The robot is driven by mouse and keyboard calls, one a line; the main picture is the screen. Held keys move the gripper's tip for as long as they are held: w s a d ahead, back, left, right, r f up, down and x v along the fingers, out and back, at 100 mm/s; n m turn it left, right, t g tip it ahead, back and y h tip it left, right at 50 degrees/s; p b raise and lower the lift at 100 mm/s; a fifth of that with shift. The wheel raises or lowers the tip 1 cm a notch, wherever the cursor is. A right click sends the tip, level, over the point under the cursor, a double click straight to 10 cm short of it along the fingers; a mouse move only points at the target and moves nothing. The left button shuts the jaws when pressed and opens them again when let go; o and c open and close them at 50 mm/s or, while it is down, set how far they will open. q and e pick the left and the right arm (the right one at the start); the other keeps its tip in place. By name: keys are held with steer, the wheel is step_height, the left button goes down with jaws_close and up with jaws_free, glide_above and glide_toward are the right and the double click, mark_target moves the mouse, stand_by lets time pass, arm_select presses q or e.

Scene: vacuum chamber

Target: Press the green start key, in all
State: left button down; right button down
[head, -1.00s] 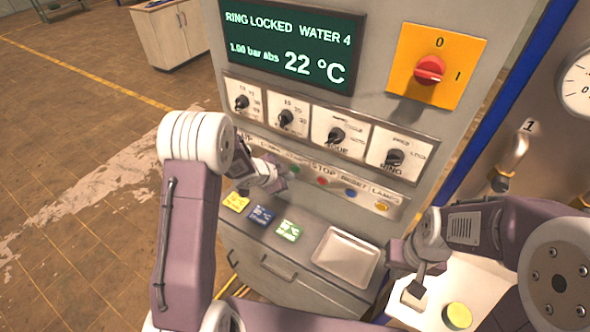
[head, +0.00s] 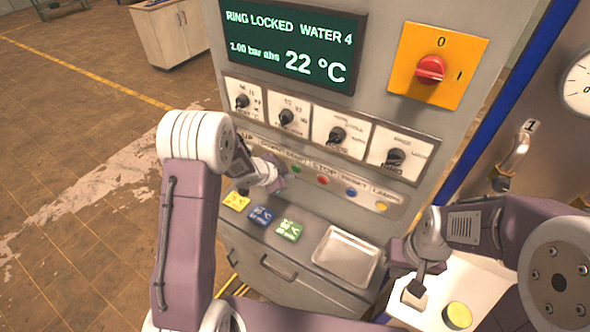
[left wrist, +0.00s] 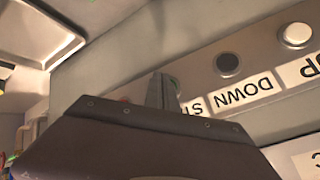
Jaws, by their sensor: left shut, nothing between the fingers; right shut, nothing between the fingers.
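The green start key (head: 296,168) is in the row of round keys on the grey panel, left of the red STOP key (head: 323,180). My left gripper (head: 281,183) is shut and empty, with its tips close to the panel just below and left of the green key. In the left wrist view a green edge of the key (left wrist: 176,84) shows beside the fingers (left wrist: 160,88), which hide most of it and part of its label. I cannot tell whether they touch. My right gripper (head: 416,290) is shut and empty at the lower right.
The blue key (head: 351,192) and yellow key (head: 381,207) continue the row. Rotary knobs and a display (head: 293,45) reading 22 °C are above. Yellow, blue and green blocks and a metal tray (head: 345,256) lie on the ledge below. A red switch (head: 430,69) is at upper right.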

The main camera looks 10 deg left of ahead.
stand_by(0.8)
arm_select(q)
steer(key=shift+w+d+p, duration=0.15)
steer(key=shift+w+p, duration=0.15)
steer(key=shift+w, duration=0.1)
steer(key=shift+w+d+p, duration=0.15)
steer(key=shift+w+p, duration=0.2)
steer(key=shift+w, duration=0.05)
stand_by(0.7)
steer(key=shift+s, duration=0.1)
steer(key=shift+s+a+b, duration=0.25)
steer(key=shift+s+b, duration=0.15)
steer(key=shift+s, duration=0.3)
